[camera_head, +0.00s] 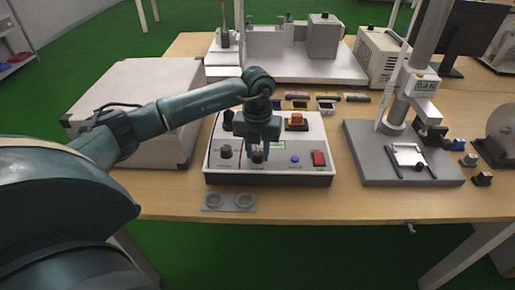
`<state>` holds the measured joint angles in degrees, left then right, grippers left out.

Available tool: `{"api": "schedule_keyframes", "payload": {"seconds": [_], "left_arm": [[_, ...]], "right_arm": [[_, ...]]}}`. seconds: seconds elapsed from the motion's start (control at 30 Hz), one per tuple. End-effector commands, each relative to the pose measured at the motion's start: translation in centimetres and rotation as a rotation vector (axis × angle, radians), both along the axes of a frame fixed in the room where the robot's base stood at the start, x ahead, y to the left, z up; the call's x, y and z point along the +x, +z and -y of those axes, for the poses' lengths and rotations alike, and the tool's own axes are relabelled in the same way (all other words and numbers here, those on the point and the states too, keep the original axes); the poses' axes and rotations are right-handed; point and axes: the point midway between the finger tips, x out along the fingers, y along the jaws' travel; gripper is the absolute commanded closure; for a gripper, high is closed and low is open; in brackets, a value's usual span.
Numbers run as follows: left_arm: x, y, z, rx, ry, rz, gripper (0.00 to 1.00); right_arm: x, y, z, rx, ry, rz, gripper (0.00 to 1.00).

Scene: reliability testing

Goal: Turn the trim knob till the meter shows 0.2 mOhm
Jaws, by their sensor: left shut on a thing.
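The meter box (315,173), white on top with a dark lower edge, stands on the wooden table in front of me. My left gripper (258,154) points down over its front panel and is shut on a dark knob (257,158). Another black knob (225,152) sits to the left on the panel. My right gripper is out of view.
A large light case (150,90) stands left of the box, under my left arm. A test stand (385,165) with a grey base and column stands to the right. A grey two-hole holder (229,202) lies in front. The table front right of it is clear.

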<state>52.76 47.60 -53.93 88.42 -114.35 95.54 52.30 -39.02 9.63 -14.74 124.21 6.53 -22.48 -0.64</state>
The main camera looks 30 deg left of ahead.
Motion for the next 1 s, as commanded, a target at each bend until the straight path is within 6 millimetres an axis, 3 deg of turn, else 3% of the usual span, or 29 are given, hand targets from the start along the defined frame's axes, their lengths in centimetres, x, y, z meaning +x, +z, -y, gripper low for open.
{"api": "schedule_keyframes", "payload": {"seconds": [0.5,0.53,0.8,1.0], "left_arm": [[0.08,0.09,-0.03,0.0,0.022,0.003,0.94],[0.08,0.09,-0.03,0.0,0.022,0.003,0.7],[0.04,0.05,-0.03,0.001,0.021,0.002,0.49],[0.02,0.04,-0.02,0.0,0.021,0.001,0.49]], "right_arm": [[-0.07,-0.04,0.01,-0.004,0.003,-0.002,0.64],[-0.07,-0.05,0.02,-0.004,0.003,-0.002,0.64],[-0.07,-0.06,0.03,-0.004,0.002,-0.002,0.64],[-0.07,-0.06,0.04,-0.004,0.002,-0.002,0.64]]}}
